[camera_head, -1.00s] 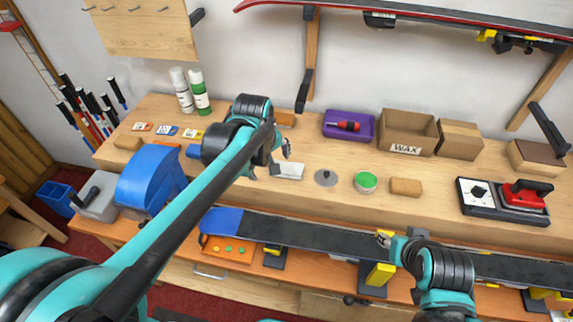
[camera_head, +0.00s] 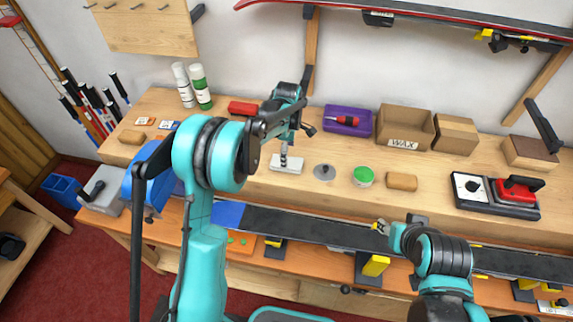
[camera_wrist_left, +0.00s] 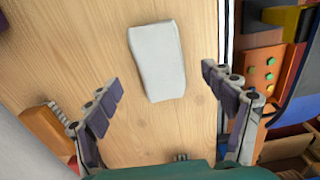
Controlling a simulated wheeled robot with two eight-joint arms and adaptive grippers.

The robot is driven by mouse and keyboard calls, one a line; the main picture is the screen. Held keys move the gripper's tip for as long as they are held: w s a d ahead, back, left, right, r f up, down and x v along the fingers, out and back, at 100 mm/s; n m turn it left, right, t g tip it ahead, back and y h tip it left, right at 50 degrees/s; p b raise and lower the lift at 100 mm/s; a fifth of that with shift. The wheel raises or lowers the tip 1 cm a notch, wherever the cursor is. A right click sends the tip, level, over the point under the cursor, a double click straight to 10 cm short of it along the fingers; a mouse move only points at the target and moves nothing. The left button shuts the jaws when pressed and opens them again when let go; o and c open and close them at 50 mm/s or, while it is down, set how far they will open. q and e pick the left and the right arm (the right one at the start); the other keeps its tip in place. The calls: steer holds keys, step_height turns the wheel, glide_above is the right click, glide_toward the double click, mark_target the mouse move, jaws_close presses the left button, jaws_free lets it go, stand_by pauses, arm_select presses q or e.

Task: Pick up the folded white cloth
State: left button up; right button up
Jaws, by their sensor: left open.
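The folded white cloth (camera_head: 292,166) lies flat on the wooden bench shelf, left of a grey disc. In the left wrist view the cloth (camera_wrist_left: 157,60) is a pale rectangle between and beyond my fingers. My left gripper (camera_head: 284,152) is above the cloth in the head view and partly covers it. Its fingers (camera_wrist_left: 162,80) are spread wide and hold nothing. My right gripper (camera_head: 382,227) is over the long dark ski at the lower right, and its jaws are too small to read.
A grey disc (camera_head: 324,172), a green-lidded tin (camera_head: 363,176) and a tan block (camera_head: 402,181) stand right of the cloth. A purple tray (camera_head: 347,121) and a wax box (camera_head: 405,128) are behind. An orange block (camera_wrist_left: 45,128) lies left of my fingers. A ski (camera_head: 310,225) runs along the front.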

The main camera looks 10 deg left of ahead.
arm_select(q)
steer(key=f, duration=0.4)
steer(key=shift+a+f+b, duration=0.15)
steer(key=shift+a+b, duration=0.05)
steer(key=shift+b, duration=0.2)
steer(key=c, duration=1.2)
steer(key=shift+o, duration=0.2)
steer(key=shift+r, duration=0.5)
steer(key=r, duration=0.2)
steer(key=d+r+p, duration=0.1)
steer(key=r, duration=0.1)
steer(key=shift+s, duration=0.15)
steer(key=s+d+r+p, duration=0.1)
steer(key=s+d+r, duration=0.2)
steer(key=d+r, duration=0.3)
steer(key=d, duration=0.4)
steer(key=shift+s, duration=0.2)
steer(key=shift+r, duration=0.1)
